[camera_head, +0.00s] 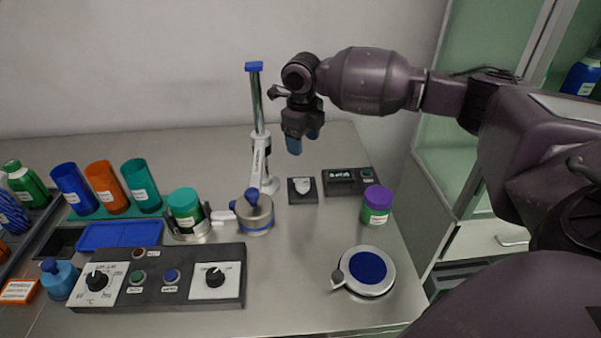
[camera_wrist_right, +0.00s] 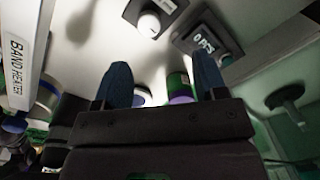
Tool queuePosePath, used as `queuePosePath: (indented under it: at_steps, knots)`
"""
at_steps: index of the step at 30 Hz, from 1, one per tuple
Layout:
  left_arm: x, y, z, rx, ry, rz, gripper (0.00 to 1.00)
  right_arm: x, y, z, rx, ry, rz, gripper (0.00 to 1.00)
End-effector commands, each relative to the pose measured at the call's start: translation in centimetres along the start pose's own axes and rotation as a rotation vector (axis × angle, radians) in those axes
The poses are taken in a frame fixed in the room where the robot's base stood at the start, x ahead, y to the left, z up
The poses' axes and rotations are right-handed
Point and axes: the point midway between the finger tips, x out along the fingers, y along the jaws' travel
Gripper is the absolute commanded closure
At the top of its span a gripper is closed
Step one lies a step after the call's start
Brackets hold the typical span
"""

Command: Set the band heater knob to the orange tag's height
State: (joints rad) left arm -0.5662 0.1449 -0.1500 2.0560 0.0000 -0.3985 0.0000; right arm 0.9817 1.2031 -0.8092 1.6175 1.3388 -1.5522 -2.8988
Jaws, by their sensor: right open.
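A small dark panel with a pale knob (camera_head: 302,186) stands on the table right of the column. The knob (camera_wrist_right: 149,24) also shows at the top of the right wrist view, and its setting is too small to read. A white part of the column (camera_wrist_right: 22,65) reads BAND HEATER there. An orange tag (camera_head: 19,290) lies at the far left of the head view, its writing unreadable. My right gripper (camera_head: 303,138) has blue fingertips and hangs above and behind the knob panel, apart from it. It is open and empty, fingers spread in the wrist view (camera_wrist_right: 163,82). My left gripper is out of view.
A display box (camera_head: 345,181) stands right of the knob panel. The column (camera_head: 260,110) is close left of my right gripper. A purple-lidded jar (camera_head: 377,205), a round blue-topped plate (camera_head: 367,268) and a control panel (camera_head: 170,278) stand nearer. Bare table lies between them.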

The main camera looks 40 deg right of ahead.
Motion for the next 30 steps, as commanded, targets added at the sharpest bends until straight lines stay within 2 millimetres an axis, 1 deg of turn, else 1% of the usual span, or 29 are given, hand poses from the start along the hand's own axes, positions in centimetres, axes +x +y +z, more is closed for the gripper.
queuePosePath:
  at_steps: [1, 6, 11, 17, 30]
  knots:
    - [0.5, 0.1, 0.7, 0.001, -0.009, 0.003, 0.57, 0.8, -0.1, 0.0, 0.057, 0.010, -0.003, 0.35]
    - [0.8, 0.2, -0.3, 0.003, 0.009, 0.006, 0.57, 0.4, -0.2, 0.0, 0.295, 0.007, -0.008, 0.35]
    - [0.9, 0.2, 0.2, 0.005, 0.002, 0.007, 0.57, 0.4, -0.2, -0.1, 0.563, 0.005, -0.010, 0.35]
    - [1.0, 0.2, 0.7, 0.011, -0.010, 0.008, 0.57, 0.5, 0.0, -0.3, 0.934, 0.009, -0.008, 0.35]
    - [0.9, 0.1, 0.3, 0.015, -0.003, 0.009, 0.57, 0.7, 0.6, -0.8, 1.756, 0.031, -0.002, 0.35]
